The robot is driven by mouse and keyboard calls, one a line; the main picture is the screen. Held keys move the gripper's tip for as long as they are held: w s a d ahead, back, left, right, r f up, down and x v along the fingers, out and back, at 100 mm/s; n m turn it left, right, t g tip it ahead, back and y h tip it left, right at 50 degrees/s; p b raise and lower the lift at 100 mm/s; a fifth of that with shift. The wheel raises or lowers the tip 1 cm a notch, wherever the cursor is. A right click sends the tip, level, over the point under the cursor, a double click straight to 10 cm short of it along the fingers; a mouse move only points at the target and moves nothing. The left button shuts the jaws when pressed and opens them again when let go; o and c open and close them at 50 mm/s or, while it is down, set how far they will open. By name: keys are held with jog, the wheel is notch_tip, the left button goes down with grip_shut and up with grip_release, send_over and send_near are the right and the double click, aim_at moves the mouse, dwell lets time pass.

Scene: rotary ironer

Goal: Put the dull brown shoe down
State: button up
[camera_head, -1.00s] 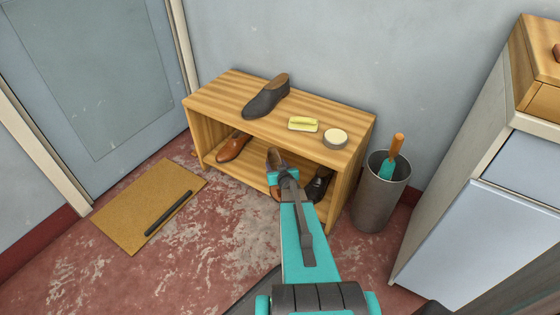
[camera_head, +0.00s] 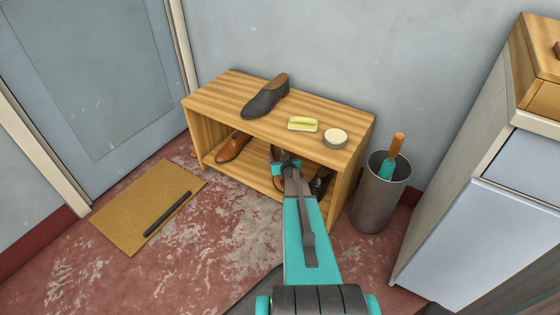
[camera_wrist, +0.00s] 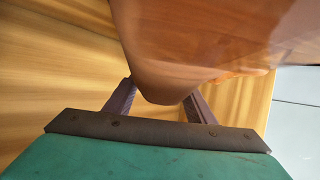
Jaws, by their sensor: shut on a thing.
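My gripper (camera_head: 286,162) is at the open front of the wooden shoe rack, just below its top board. In the wrist view my gripper (camera_wrist: 158,98) is shut on the dull brown shoe (camera_wrist: 190,45), whose smooth brown end sits between the two fingers. In the head view that shoe is mostly hidden behind my gripper and under the top board. I cannot tell whether it touches the lower shelf.
An orange-brown shoe (camera_head: 232,147) and a dark shoe (camera_head: 320,183) are on the lower shelf. A grey bin (camera_head: 378,195) stands at right.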

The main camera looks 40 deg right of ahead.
jog(key=shift+w+d, duration=0.35)
jog(key=shift+d, duration=0.2)
notch_tip(320, 180, down, 4)
jog(key=b, duration=0.3)
jog(key=shift+r, duration=0.2)
jog(key=o, duration=1.4)
jog(key=shift+c, duration=0.2)
jog(key=shift+s+a+r, duration=0.1)
jog(key=shift+s, duration=0.05)
jog(key=p+v, duration=0.3)
jog(key=v, duration=0.7)
jog(key=shift+a+r, duration=0.1)
jog(key=shift+p+v, duration=0.35)
jog(key=shift+v, duration=0.4)
